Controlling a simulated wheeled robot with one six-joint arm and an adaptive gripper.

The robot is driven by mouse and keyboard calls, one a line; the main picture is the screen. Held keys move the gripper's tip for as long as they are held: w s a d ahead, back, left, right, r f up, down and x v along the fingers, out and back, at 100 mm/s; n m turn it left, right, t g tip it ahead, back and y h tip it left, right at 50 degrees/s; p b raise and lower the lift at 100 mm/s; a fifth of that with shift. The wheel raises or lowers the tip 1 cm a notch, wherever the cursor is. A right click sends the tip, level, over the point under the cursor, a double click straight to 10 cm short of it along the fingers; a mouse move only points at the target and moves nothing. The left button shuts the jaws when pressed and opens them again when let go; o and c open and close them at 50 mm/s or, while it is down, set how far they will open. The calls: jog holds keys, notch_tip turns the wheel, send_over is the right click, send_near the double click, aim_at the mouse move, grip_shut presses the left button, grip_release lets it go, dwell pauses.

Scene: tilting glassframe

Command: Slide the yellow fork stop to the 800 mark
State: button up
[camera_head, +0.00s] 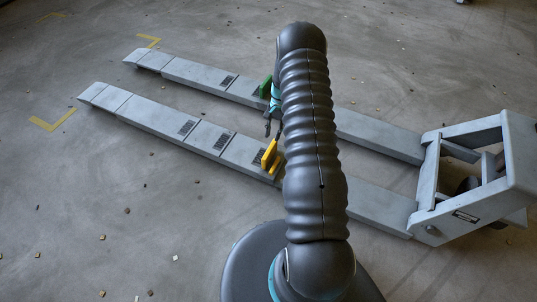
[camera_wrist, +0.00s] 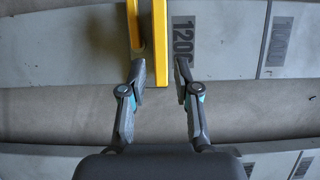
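The yellow fork stop (camera_head: 271,156) sits on the near fork (camera_head: 140,108), just right of the label nearest it. In the wrist view the yellow stop (camera_wrist: 160,40) shows two upright plates, beside a label that reads 1200 (camera_wrist: 184,38). A label further right (camera_wrist: 283,40) appears to read 1000. My gripper (camera_wrist: 160,66) is open; the stop's right plate lies between its fingertips, and the left finger is close to the plates. I cannot tell whether they touch. In the head view my gripper (camera_head: 273,124) is partly hidden by my arm.
A green stop (camera_head: 265,87) sits on the far fork (camera_head: 200,75), partly hidden by my arm. Further labels (camera_head: 187,128) on the near fork are too small to read. The truck's grey frame (camera_head: 480,135) stands at right. Small debris dots the floor.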

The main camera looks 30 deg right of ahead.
aim_at(270, 149)
jog(key=x, duration=1)
jog(key=shift+f, duration=0.2)
grip_shut()
